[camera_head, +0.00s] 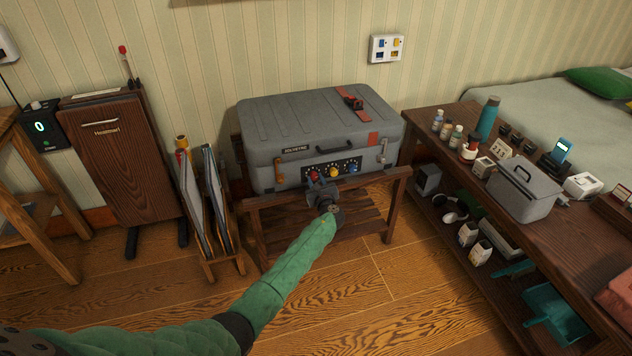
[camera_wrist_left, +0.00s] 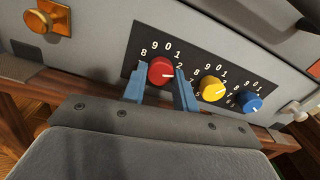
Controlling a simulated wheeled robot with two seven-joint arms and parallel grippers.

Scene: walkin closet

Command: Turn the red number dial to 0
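The red number dial (camera_wrist_left: 161,70) is the leftmost of three dials on the black panel of a grey case. Its white mark points to the right, near the 2; the 0 is printed above it. It shows small in the head view (camera_head: 313,176). My left gripper (camera_wrist_left: 162,78) has one blue finger on each side of the red dial, both seeming to touch it, so it looks shut on the dial. In the head view my left gripper (camera_head: 319,186) is at the front of the grey case (camera_head: 300,120). My right gripper is not in view.
A yellow dial (camera_wrist_left: 213,88) and a blue dial (camera_wrist_left: 249,101) sit close to the right of the red one. An orange latch (camera_wrist_left: 50,20) is at left. The case rests on a wooden stand (camera_head: 398,185). A crowded bench (camera_head: 590,255) is at right.

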